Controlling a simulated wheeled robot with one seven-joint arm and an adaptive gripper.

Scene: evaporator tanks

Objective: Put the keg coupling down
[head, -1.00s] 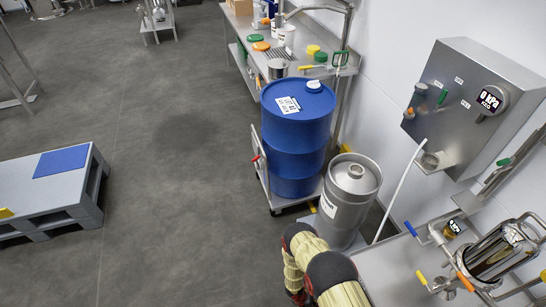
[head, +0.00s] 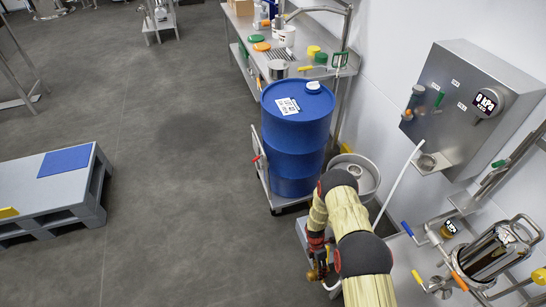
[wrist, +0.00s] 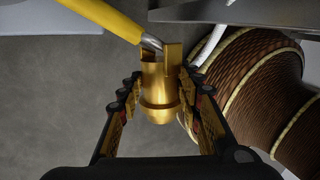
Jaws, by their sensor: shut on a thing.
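The keg coupling (wrist: 159,92) is a brass-coloured cylinder with a rounded lower end and a yellow lever handle (wrist: 104,17). In the wrist view it sits between the fingers of my gripper (wrist: 160,108), which is shut on it. In the head view my gripper (head: 318,270) hangs low, left of my bent arm, with the coupling small and hard to make out there. I cannot tell whether the coupling touches any surface.
A blue drum (head: 296,145) stands on a trolley behind the keg. A steel control box (head: 455,95) hangs on the right wall, with a white hose (head: 399,184) below it. A grey pallet (head: 60,192) lies at left. The floor between is clear.

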